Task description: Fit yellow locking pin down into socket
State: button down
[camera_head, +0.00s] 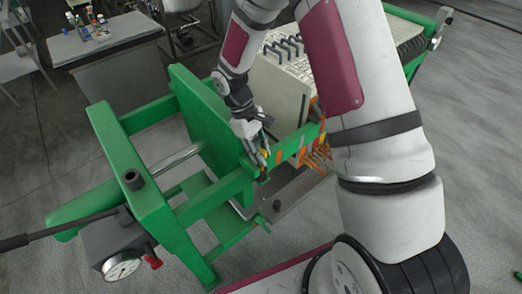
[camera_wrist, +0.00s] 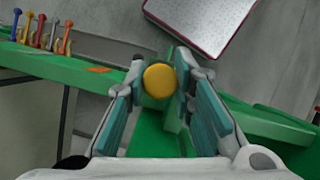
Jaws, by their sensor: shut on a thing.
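The yellow locking pin (camera_wrist: 159,80) shows its round yellow head end-on between the two teal finger pads in the wrist view. My gripper (camera_wrist: 160,88) is shut on it. In the head view my gripper (camera_head: 262,158) points down beside the green side rail of the press frame, and the pin is too small to make out clearly there. A green part lies directly under the pin in the wrist view. The socket is hidden behind the pin and fingers, so I cannot tell whether the pin has entered it.
A green frame rail (camera_wrist: 90,72) runs beside my gripper, with several coloured pins (camera_wrist: 40,35) standing along it at left. A green press plate (camera_head: 205,115) and white filter plates (camera_head: 275,92) stand close by. A dial gauge (camera_head: 121,267) is at front left.

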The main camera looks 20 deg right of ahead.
jog(key=c, duration=1.3)
grip_release()
jog(key=v, duration=1.2)
jog(key=shift+d, duration=0.1)
